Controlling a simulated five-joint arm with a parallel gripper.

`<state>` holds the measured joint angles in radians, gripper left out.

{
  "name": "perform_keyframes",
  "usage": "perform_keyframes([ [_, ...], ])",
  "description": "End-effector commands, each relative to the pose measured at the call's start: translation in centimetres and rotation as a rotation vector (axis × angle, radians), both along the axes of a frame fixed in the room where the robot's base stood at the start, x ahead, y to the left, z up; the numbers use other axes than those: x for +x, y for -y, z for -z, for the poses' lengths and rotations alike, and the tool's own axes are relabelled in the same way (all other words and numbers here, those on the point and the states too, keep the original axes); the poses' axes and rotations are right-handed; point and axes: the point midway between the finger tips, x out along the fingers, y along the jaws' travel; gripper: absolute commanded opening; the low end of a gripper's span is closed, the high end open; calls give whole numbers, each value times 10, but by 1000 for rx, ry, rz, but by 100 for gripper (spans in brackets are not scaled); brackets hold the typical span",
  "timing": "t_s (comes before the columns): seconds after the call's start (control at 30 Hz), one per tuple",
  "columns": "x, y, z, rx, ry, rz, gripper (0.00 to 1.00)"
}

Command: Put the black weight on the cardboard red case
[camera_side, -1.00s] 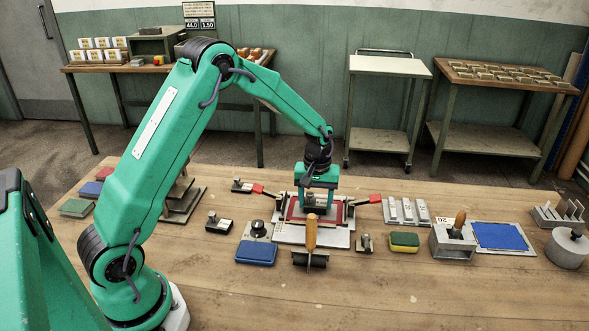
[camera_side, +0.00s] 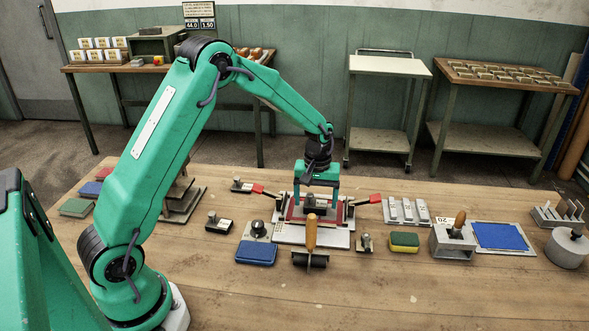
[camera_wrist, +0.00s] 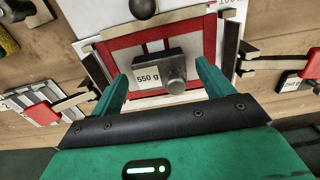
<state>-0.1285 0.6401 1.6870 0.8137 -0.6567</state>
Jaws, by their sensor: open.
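The black weight (camera_side: 310,202), marked 550 g, appears to rest upright on the red case. In the wrist view the weight (camera_wrist: 172,72) lies over the middle of the case, with its round knob toward me. The red case (camera_wrist: 124,62) lies flat in a frame with clamps at its sides; part of it also shows in the side view (camera_side: 293,213). My gripper (camera_side: 316,194) is above the case, its fingers apart on either side of the weight. In the wrist view my gripper (camera_wrist: 161,78) shows clear gaps between both fingers and the weight.
A wooden-handled roller (camera_side: 311,238) stands in front of the frame. Smaller weights stand at left (camera_side: 219,223) and right (camera_side: 365,243). A blue-topped block (camera_side: 256,252), a sponge (camera_side: 404,242) and a blue pad (camera_side: 499,236) lie around. The front of the table is clear.

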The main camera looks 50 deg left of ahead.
Motion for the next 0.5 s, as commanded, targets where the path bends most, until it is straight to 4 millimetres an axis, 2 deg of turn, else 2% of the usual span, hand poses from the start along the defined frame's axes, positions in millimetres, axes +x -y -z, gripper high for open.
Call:
perform_keyframes([
  [0.27,1,0,-36,1,4,0,80],
  [0.5,1,0,-76,1,4,0,80],
])
